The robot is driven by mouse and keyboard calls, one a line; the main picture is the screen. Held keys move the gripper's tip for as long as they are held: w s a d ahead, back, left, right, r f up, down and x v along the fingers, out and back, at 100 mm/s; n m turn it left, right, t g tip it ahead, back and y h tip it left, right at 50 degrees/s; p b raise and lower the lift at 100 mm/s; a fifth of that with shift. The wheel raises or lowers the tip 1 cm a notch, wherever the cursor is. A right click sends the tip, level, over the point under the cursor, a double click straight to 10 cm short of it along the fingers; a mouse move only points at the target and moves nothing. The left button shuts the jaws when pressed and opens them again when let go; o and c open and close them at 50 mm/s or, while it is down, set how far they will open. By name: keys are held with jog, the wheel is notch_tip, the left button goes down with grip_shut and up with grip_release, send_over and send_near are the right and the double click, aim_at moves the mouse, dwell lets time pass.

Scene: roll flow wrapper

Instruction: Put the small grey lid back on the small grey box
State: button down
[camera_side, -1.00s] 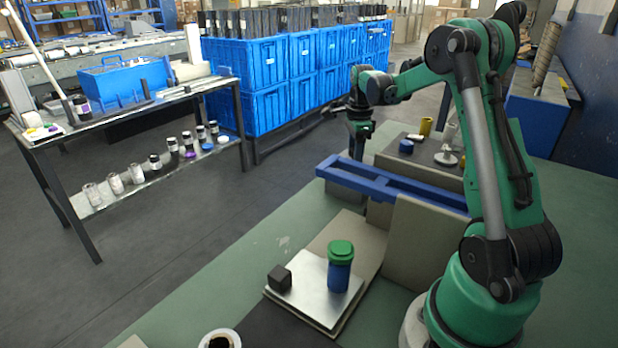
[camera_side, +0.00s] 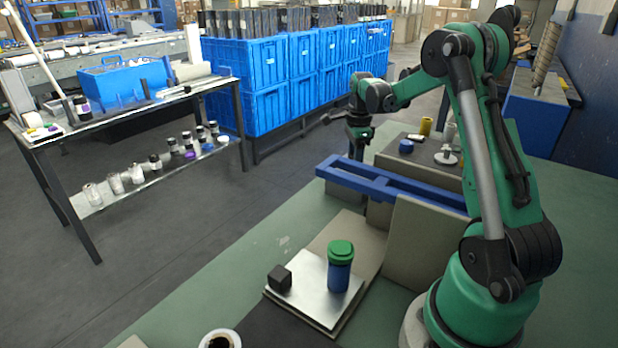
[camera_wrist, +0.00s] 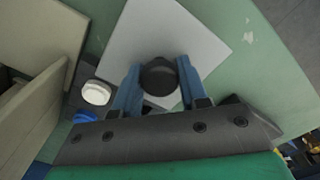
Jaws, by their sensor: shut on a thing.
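My gripper (camera_side: 357,152) is at the far end of the bench, behind the blue frame. In the wrist view its blue fingers (camera_wrist: 159,84) are shut on a dark round knob-like piece (camera_wrist: 160,73). A light grey square panel (camera_wrist: 188,32) shows beneath that piece. I cannot tell whether the two are joined as the lid or whether the panel lies apart below. The side view hides the fingertips. A dark grey cube (camera_side: 280,279) sits on a metal plate; I cannot tell if it is the small grey box, and no open box is clearly visible.
A blue frame (camera_side: 385,186) and beige blocks (camera_side: 428,242) stand between my gripper and the metal plate (camera_side: 312,301). A green-topped blue jar (camera_side: 340,268) stands on the plate. A white round piece (camera_wrist: 96,92) and a blue piece (camera_wrist: 86,116) lie beside my gripper.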

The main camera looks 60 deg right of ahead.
jog(key=shift+f, duration=0.3)
dwell(0.5)
grip_release()
jog(key=shift+r, duration=4)
jog(key=shift+a, duration=0.1)
jog(key=w+a+r+n+t+y, duration=0.1)
jog(key=a+r+n+t, duration=0.1)
jog(key=a+n, duration=0.55)
jog(key=w+a+r+n+t+y, duration=0.15)
jog(key=a+n, duration=0.25)
jog(key=a, duration=0.6)
jog(key=s+a+f+n+t+h, duration=0.2)
jog(key=s+a+n, duration=0.4)
jog(key=n, duration=0.9)
jog(key=a+f+t, duration=0.1)
jog(key=a, duration=0.2)
jog(key=shift+s+f+t, duration=0.25)
jog(key=shift+s+t, duration=0.05)
jog(key=shift+t, duration=0.05)
